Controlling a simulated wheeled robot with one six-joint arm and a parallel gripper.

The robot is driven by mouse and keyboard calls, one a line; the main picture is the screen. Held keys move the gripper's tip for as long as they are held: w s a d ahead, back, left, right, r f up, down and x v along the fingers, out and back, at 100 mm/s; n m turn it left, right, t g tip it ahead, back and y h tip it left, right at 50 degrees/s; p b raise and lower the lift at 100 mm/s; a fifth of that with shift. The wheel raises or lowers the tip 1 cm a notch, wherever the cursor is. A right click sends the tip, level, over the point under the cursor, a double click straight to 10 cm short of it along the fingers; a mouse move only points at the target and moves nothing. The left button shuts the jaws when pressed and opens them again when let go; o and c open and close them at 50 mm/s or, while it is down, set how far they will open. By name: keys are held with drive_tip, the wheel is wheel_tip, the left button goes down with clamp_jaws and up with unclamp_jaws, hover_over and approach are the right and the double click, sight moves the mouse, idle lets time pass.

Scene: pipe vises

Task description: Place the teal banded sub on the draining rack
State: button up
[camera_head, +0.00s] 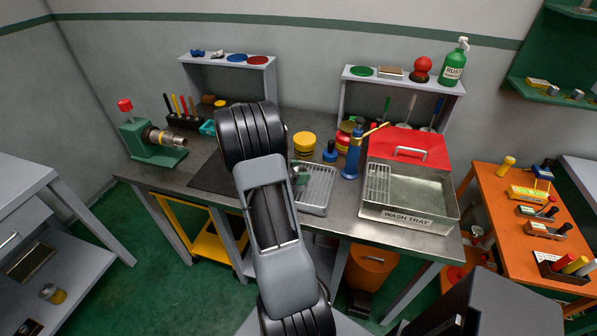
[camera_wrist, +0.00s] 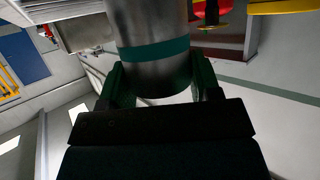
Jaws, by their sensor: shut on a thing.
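The teal banded sub (camera_wrist: 153,52) is a grey metal cylinder with a teal ring, large in the wrist view. My gripper (camera_wrist: 158,84) is shut on it, one green finger on each side. In the head view my arm hides most of the gripper; a small dark green part shows at the arm's right edge, over or beside a ribbed metal tray (camera_head: 318,196). A wire rack (camera_head: 377,184) sits at the left side of the wash tray (camera_head: 408,216). I cannot tell for certain which of these is the draining rack. The sub's height above the bench is unclear.
A green vise (camera_head: 152,150) with a banded metal piece stands at the bench's left. A yellow tub (camera_head: 304,144), a blue bottle (camera_head: 351,158) and a small blue item (camera_head: 330,151) stand behind the ribbed tray. A red lid (camera_head: 410,149) rises behind the wash tray.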

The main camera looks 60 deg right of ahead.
drive_tip(key=o, duration=1.2)
drive_tip(key=shift+c, duration=0.2)
